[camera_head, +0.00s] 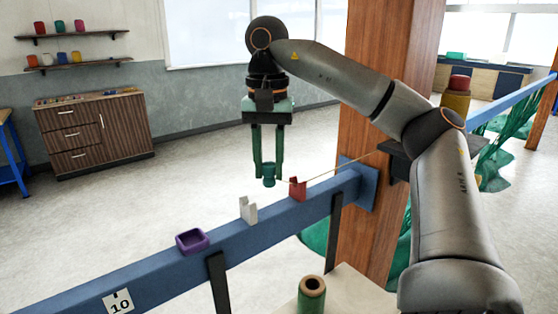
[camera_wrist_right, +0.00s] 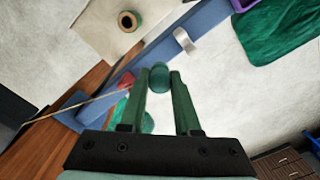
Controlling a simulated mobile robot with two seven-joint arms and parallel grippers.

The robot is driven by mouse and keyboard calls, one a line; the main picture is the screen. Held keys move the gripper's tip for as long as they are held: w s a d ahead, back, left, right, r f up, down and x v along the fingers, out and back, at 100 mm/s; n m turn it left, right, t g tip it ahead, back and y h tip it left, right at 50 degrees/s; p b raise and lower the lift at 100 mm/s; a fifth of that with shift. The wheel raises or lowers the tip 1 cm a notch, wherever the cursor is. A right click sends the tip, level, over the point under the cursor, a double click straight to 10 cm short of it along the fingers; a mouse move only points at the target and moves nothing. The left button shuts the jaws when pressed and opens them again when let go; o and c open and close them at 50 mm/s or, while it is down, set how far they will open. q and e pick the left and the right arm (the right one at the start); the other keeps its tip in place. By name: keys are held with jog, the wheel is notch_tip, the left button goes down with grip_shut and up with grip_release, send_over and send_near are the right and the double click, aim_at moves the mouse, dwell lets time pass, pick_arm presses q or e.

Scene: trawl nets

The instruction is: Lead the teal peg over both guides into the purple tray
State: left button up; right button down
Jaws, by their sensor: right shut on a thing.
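My right gripper (camera_head: 268,167) is shut on the teal peg (camera_head: 269,180), which hangs upright between the fingertips, just left of the red guide (camera_head: 297,188). The peg also shows between the fingers in the right wrist view (camera_wrist_right: 159,77). A thin tan cord (camera_head: 345,165) runs from the wooden post to the red guide; its short stretch to the peg is hard to make out. The white guide (camera_head: 249,208) stands further left on the blue beam and shows in the wrist view (camera_wrist_right: 185,40). The purple tray (camera_head: 192,240) is at the left, seemingly empty. My left gripper is out of view.
The blue beam (camera_head: 130,285) slopes down to the left, with a "10" label (camera_head: 118,302). A wooden post (camera_head: 365,120) stands behind its right end. A green spool (camera_head: 311,298) stands in front on a pale surface.

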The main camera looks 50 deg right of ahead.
jog(key=shift+w+a+f+b, duration=0.15)
jog(key=shift+w+a, duration=0.45)
jog(key=shift+a, duration=1.9)
jog(key=shift+w+a+r+b, duration=0.1)
jog(key=shift+w+a+b, duration=0.35)
jog(key=shift+a, duration=2.1)
jog(key=shift+w+a+f, duration=0.1)
jog(key=shift+w+a, duration=0.65)
jog(key=shift+a, duration=1.75)
jog(key=shift+a+f, duration=0.15)
jog(key=shift+a, duration=0.05)
jog(key=shift+f+b, duration=1.1)
jog(key=shift+f, duration=1)
jog(key=shift+f, duration=0.3)
